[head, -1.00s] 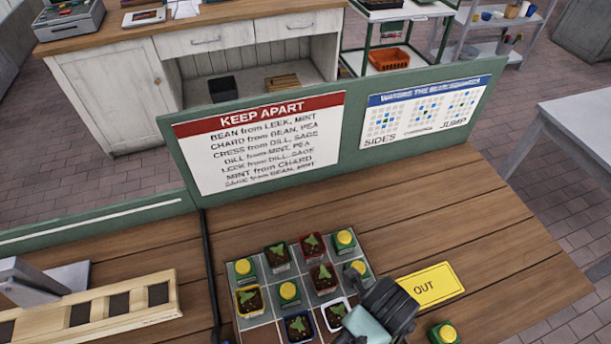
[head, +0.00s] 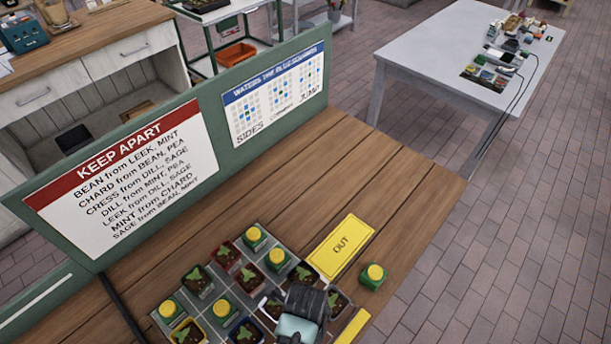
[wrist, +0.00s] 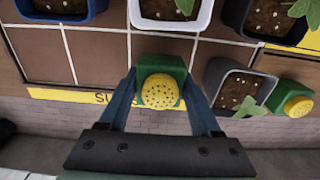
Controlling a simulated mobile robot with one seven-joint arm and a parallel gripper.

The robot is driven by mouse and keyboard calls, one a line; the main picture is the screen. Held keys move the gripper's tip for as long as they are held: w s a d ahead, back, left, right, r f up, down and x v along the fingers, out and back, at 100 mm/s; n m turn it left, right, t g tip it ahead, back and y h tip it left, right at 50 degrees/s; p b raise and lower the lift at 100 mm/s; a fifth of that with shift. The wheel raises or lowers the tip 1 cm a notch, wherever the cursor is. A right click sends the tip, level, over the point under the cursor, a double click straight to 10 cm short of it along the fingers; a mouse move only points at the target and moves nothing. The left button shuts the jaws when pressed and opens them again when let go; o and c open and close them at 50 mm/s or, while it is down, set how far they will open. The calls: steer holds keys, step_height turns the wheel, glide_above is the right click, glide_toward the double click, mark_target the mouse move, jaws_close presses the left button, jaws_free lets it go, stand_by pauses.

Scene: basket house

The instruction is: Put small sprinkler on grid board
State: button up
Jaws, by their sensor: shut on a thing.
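My gripper (wrist: 160,98) is shut on a small sprinkler (wrist: 160,92), a green block with a round yellow perforated head. The sprinkler is upright between the fingers, at the near edge of the grid board (wrist: 95,58). I cannot tell whether it touches the board. In the head view my gripper (head: 303,322) is over the near right part of the grid board (head: 236,266) and hides the held sprinkler. Several other sprinklers stand on the board, one at the far corner (head: 253,237). Another sprinkler (head: 373,275) stands off the board on the table.
Potted seedlings share the board; a white pot (wrist: 172,14) and a grey pot (wrist: 238,90) are close to my gripper. A yellow OUT card (head: 341,246) lies beside the board. The green sign panel (head: 170,150) stands behind. Bare table (head: 370,170) is free at the back right.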

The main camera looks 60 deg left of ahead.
steer(key=shift+f, duration=0.9)
steer(key=shift+f, duration=0.15)
steer(key=o, duration=1.5)
